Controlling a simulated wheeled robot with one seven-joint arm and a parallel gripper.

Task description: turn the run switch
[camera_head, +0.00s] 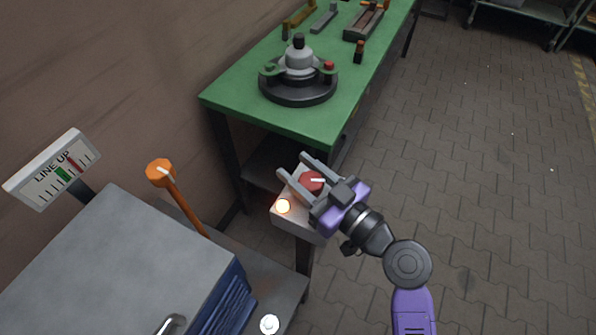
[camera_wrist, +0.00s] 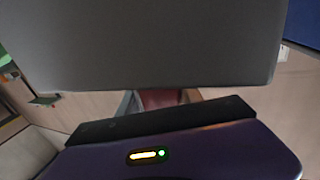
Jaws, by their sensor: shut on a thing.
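The run switch (camera_head: 312,181) is a red round knob with a pale pointer mark, on a small light-grey box (camera_head: 299,223) on a post. My gripper (camera_head: 293,165) reaches in from the lower right, with one grey finger on each side of the knob, and is shut on it. A lit orange-white lamp (camera_head: 283,206) is on the same box, left of the knob. In the wrist view the red knob (camera_wrist: 160,98) shows only as a small strip between the fingers, and a large grey surface (camera_wrist: 140,45) fills the upper part.
A green workbench (camera_head: 240,90) with a round dark fixture (camera_head: 298,88) stands behind the switch. At left are a grey machine cabinet (camera_head: 120,255), an orange-topped lever (camera_head: 160,172) and a "LINE UP" gauge (camera_head: 55,170). The paved floor at right is clear.

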